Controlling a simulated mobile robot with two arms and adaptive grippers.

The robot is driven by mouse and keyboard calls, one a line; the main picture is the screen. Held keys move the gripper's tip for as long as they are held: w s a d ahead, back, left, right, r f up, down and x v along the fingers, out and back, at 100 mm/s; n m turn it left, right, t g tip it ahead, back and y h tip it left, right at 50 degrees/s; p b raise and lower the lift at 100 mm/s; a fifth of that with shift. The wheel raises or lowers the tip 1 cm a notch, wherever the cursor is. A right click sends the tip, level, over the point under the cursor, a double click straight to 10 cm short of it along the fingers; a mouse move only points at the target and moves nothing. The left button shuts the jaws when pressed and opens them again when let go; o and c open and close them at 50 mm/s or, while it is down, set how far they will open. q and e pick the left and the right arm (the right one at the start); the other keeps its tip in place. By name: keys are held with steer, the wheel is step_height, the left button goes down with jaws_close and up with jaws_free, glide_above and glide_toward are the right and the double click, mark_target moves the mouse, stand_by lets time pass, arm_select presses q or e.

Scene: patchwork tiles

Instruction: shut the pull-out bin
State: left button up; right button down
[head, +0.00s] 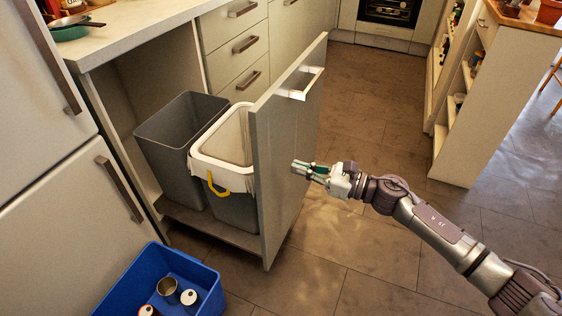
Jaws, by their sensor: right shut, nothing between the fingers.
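The pull-out bin is open. Its tall front panel (287,140) stands well out from the cabinet, with a pale handle (300,83) near the top of its outer face. Behind the panel are a grey bin (170,160) and a white-rimmed bin (236,207) with a liner and a yellow handle, both on the pulled-out base (205,222). My right gripper (295,168) is shut and empty, at the outer face of the panel, below the handle. I cannot tell if its fingertips touch the panel. My left gripper is not in view.
A blue crate (118,288) with cans stands on the floor at the lower left, near the cabinet. Drawers (240,45) and the countertop (140,20) are behind. A shelf unit (470,105) stands at the right. The tiled floor (365,125) between is clear.

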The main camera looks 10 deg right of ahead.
mark_target(271, 159)
steer(key=shift+x, duration=2.7)
steer(key=shift+a, duration=0.1)
